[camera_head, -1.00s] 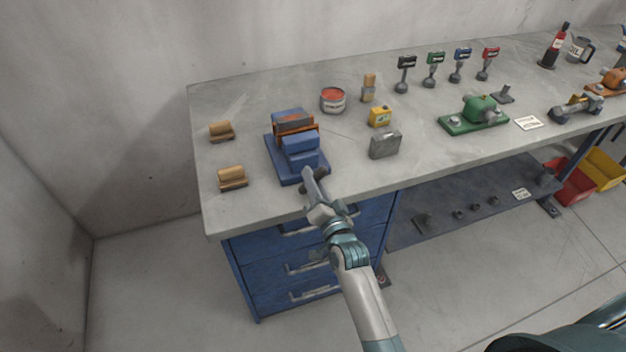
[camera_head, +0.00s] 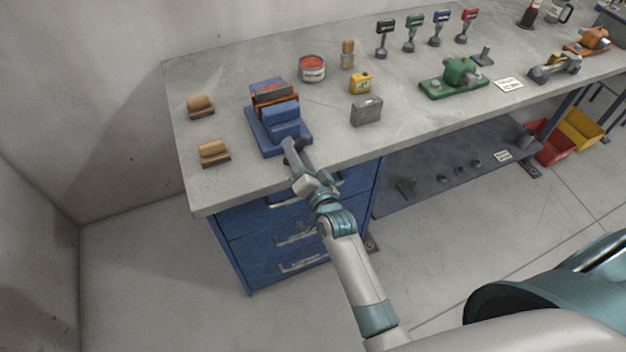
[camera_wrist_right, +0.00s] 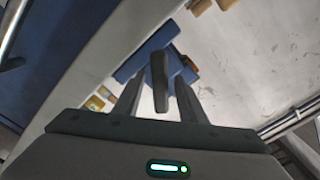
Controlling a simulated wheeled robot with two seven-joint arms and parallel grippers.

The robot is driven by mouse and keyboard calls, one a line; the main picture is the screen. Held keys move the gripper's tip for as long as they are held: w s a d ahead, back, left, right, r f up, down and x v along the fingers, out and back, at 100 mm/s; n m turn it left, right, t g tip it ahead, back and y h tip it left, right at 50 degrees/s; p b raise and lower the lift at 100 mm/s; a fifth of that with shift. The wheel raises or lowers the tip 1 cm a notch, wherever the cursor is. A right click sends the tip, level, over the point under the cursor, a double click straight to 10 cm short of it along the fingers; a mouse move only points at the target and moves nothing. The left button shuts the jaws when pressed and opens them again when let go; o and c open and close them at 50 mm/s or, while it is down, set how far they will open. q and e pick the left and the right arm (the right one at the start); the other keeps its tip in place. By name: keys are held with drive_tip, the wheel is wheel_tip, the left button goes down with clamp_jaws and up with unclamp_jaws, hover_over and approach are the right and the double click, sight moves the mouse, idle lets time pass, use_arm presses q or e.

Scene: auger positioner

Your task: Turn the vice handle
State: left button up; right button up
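The blue vice (camera_head: 262,132) with an orange-brown band stands near the left front of the workbench (camera_head: 330,142). Its dark grey handle is at the front, mostly hidden by my gripper in the head view. In the right wrist view the handle (camera_wrist_right: 160,82) is a dark bar between my fingers. My right gripper (camera_head: 294,152) is at the vice's front, at the bench's front edge. In the right wrist view the right gripper (camera_wrist_right: 160,92) is open around the handle, with a gap visible on both sides. My left gripper is in neither view.
Two wooden blocks (camera_head: 201,106) (camera_head: 214,153) lie left of the vice. Blue drawers (camera_head: 265,239) are under the bench. A green device (camera_head: 455,80) stands farther right.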

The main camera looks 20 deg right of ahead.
drive_tip(key=s+b, duration=0.4)
drive_tip(key=s, duration=1.3)
drive_tip(key=shift+d, duration=0.25)
drive_tip(key=shift+c, duration=0.4)
drive_tip(key=shift+w+n, duration=0.15)
drive_tip(key=shift+n, duration=0.15)
clamp_jaws()
drive_tip(key=w+r+n+y+b, duration=0.1)
drive_tip(key=n, duration=0.6)
drive_tip(key=w+r+n+t+y, duration=0.1)
drive_tip(key=w+n+y, duration=0.1)
drive_tip(key=n, duration=0.6)
drive_tip(key=w+r+n+y+b, duration=0.1)
drive_tip(key=n+y, duration=0.1)
drive_tip(key=n, duration=0.6)
drive_tip(key=shift+w+a+r+t+b, duration=0.2)
drive_tip(key=shift+w+r+t+b, duration=0.1)
drive_tip(key=shift+r+b, duration=0.05)
